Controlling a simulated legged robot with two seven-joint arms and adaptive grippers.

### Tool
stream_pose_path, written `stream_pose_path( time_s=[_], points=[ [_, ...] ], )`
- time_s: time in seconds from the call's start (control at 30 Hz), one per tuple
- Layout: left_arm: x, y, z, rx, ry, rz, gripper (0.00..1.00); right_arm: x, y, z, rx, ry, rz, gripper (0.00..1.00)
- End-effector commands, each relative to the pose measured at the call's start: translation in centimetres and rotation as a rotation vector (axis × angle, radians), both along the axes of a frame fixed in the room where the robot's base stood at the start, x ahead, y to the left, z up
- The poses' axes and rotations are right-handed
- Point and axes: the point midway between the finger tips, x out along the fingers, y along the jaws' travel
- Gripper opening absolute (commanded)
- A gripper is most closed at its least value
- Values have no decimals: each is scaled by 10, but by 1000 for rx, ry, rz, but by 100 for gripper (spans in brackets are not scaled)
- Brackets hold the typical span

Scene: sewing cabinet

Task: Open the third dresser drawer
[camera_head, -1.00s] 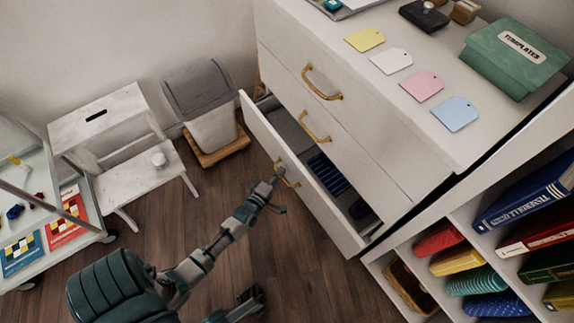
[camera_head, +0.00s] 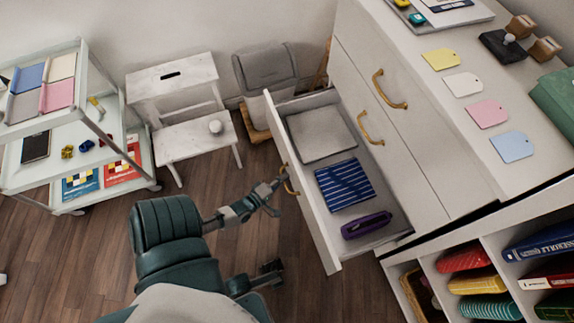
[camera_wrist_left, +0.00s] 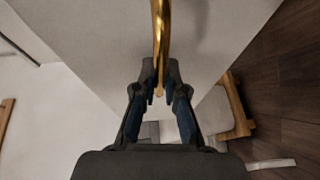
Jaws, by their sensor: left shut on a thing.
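The third dresser drawer (camera_head: 308,217) is the lowest one, pulled well out from the white dresser. Its brass handle (camera_head: 288,179) is on the front panel, and it also shows in the left wrist view (camera_wrist_left: 161,35). My left gripper (camera_head: 274,187) is shut on this handle; in the left wrist view its fingers (camera_wrist_left: 160,85) are on either side of the brass bar. Inside the drawer are a grey flat item (camera_head: 320,134), a blue striped cloth (camera_head: 344,184) and a purple item (camera_head: 366,225). My right gripper (camera_head: 272,268) is low near the floor, its fingers unclear.
The two upper drawers are shut, with handles (camera_head: 388,90) and (camera_head: 369,129). A white step stool (camera_head: 180,104), a grey-lidded bin (camera_head: 266,72) and a trolley (camera_head: 65,140) stand to the left. A shelf unit with books (camera_head: 470,265) is at lower right. Wooden floor is clear in front.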

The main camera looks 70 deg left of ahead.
Motion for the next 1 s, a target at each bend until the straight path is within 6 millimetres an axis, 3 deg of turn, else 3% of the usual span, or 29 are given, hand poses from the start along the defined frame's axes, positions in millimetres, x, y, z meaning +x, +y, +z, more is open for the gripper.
stream_pose_path(
  time_s=[0.03, 0.33, 0.4, 0.47, 0.8, 1.0],
  points=[
    [-3, -7, -6, -8, 15, -9, 0, 0, 0, -1, 0, 1, 0, 40],
    [-3, -7, -7, -9, 17, -9, 0, 0, 0, -2, 0, 3, 1, 40],
    [-3, -7, -7, -7, 16, -9, 25, 0, 0, -2, 1, 4, 0, 40],
    [-3, -6, -6, -7, 15, -8, 37, 0, 0, -2, 1, 4, 0, 40],
    [-5, -4, -3, -6, 7, -5, 37, -2, -1, -2, -3, 7, -1, 40],
    [-35, -14, -1, -8, 9, -5, 37, -2, 0, -1, -2, 4, -1, 40]
  ],
)
